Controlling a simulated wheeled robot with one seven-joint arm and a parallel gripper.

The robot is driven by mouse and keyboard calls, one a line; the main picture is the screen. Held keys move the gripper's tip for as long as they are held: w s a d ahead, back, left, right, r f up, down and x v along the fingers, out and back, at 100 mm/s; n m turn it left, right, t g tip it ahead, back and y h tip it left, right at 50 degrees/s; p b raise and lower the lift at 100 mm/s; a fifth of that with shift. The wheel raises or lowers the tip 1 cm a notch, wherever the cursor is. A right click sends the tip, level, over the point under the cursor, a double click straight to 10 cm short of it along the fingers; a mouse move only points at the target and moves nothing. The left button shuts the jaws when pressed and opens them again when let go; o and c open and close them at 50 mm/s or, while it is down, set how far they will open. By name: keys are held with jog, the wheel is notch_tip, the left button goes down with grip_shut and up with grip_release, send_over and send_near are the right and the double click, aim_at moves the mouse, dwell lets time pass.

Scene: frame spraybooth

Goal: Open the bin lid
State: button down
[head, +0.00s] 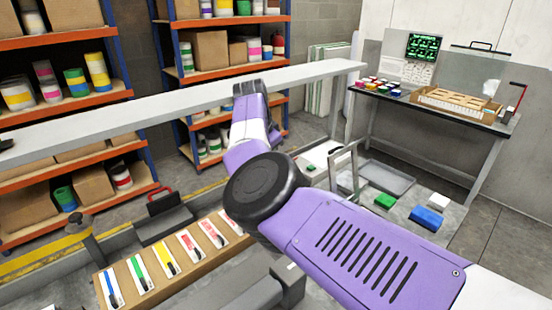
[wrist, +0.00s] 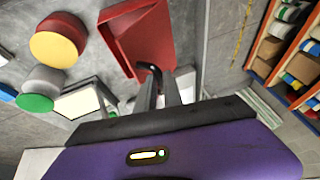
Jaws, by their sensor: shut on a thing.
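A red, tray-like panel with a paler rim (wrist: 135,42), which looks like the bin lid, is at the top centre of the wrist view and appears tilted. A dark curved piece, which looks like its handle (wrist: 149,68), is at its lower edge. My gripper (wrist: 160,80) is shut there, its grey fingers meeting the dark piece; the exact contact is small and partly hidden. In the head view my purple arm covers the middle, and neither my fingertips nor the red panel can be made out.
In the wrist view a yellow-topped round object (wrist: 56,40) and a grey-and-green one (wrist: 40,88) are left of the panel. In the head view a long pale beam (head: 110,115) crosses behind my arm. A wooden board with coloured cards (head: 180,262) is at lower left; a workbench (head: 440,105) stands at right.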

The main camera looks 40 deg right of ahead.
jog(key=shift+w+a+f, duration=0.1)
jog(key=shift+w+a, duration=0.2)
jog(key=shift+w, duration=0.25)
jog(key=shift+w+a+f, duration=0.1)
jog(key=shift+w+a, duration=0.2)
jog(key=shift+w, duration=0.3)
jog(key=c, duration=1.5)
grip_release()
jog(key=shift+w+a+r, duration=0.1)
jog(key=shift+r, duration=0.3)
jog(key=s+a+r+b, duration=0.3)
jog(key=s+a, duration=0.3)
jog(key=a, duration=0.5)
jog(key=shift+s+a+r+b, duration=0.3)
jog(key=shift+r+b, duration=0.1)
jog(key=shift+r, duration=0.2)
